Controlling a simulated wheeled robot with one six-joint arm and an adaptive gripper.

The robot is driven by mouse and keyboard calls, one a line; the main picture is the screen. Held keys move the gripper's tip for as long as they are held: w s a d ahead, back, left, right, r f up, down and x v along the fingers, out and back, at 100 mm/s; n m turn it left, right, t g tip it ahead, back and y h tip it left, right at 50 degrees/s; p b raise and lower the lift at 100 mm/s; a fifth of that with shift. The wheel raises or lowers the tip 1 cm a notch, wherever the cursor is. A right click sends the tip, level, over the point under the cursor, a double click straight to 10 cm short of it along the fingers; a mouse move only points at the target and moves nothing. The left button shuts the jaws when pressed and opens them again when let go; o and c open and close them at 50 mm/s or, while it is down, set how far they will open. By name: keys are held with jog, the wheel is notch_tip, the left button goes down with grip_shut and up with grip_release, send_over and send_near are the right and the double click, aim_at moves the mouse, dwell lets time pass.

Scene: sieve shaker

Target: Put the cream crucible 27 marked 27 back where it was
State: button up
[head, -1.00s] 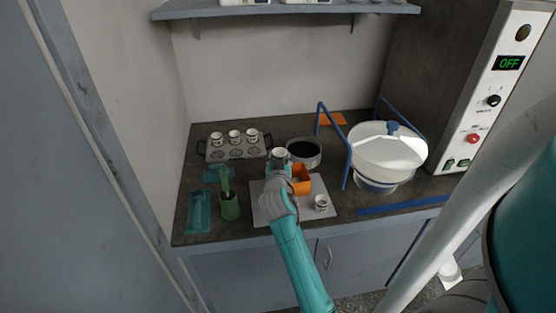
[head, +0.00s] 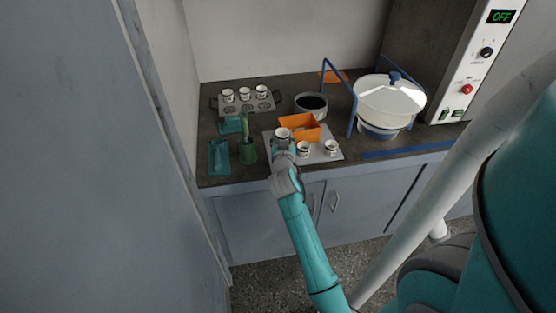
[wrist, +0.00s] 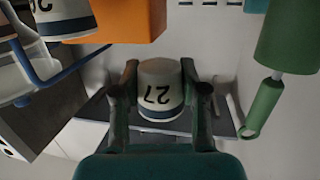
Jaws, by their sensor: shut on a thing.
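The cream crucible 27 (wrist: 160,90), with a dark blue band and the number 27, is between the two fingers of my gripper (wrist: 160,105) in the wrist view. In the head view my gripper (head: 284,142) is shut on this crucible (head: 283,133) over the left part of the grey mat (head: 321,160). I cannot tell whether its base touches the mat. A grey rack (head: 262,105) at the back left holds three similar crucibles in its back row; its front places look empty.
Two more crucibles (head: 303,149) (head: 331,147) stand on the mat, right of my gripper. An orange box (head: 299,126) is just behind. A green holder (head: 248,151) and teal tray (head: 219,156) are left. A dark-filled pot (head: 311,105) and white-lidded vessel (head: 389,101) stand behind, right.

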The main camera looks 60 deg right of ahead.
jog(key=shift+f, duration=3.55)
jog(key=shift+f, duration=0.15)
jog(key=o, duration=1.1)
jog(key=shift+o, duration=0.2)
